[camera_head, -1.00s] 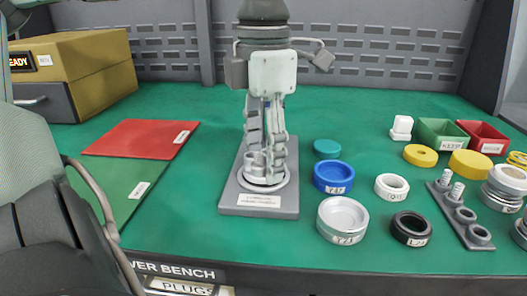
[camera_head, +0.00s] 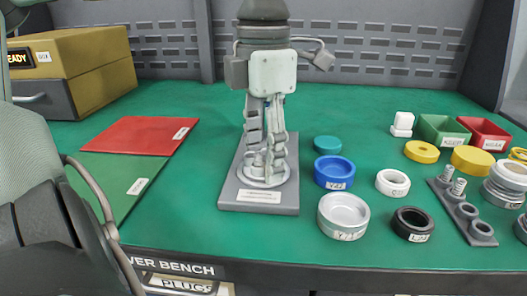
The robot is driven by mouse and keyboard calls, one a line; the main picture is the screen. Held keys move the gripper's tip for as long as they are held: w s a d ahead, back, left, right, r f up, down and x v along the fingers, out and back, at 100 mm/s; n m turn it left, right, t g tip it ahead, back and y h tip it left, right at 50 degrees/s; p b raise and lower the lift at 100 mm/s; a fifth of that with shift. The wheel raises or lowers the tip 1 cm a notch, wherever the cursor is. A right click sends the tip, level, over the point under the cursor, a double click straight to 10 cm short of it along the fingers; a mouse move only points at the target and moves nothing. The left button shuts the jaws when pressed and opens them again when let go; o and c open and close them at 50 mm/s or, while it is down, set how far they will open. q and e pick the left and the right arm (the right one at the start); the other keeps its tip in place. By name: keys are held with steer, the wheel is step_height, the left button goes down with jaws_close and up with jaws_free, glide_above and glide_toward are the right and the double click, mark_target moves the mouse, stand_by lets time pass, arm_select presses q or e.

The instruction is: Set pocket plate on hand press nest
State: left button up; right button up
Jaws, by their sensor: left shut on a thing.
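The hand press base (camera_head: 230,196) is a grey plate with a label on its front edge, near the middle of the bench. My left gripper (camera_head: 265,158) points straight down over it, its fingertips low at the round nest area. It is shut on a small grey piece, apparently the pocket plate, mostly hidden by the fingers. A pale round rim (camera_head: 264,182) shows around and below the fingertips; I cannot tell whether it belongs to the nest or the plate, nor whether the held piece touches the nest. My right gripper is not in view.
Right of the base stand a blue ring (camera_head: 333,181), a teal disc (camera_head: 327,144), a silver cup (camera_head: 343,222), a white ring (camera_head: 393,186) and a black ring (camera_head: 411,231). A grey peg rack (camera_head: 482,232) lies farther right. Red (camera_head: 137,133) and green (camera_head: 102,181) mats lie left.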

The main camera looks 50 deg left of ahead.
arm_select(q)
steer(key=o, duration=1.3)
steer(key=shift+c, duration=0.2)
step_height(320, 180, up, 9)
steer(key=p, duration=0.6)
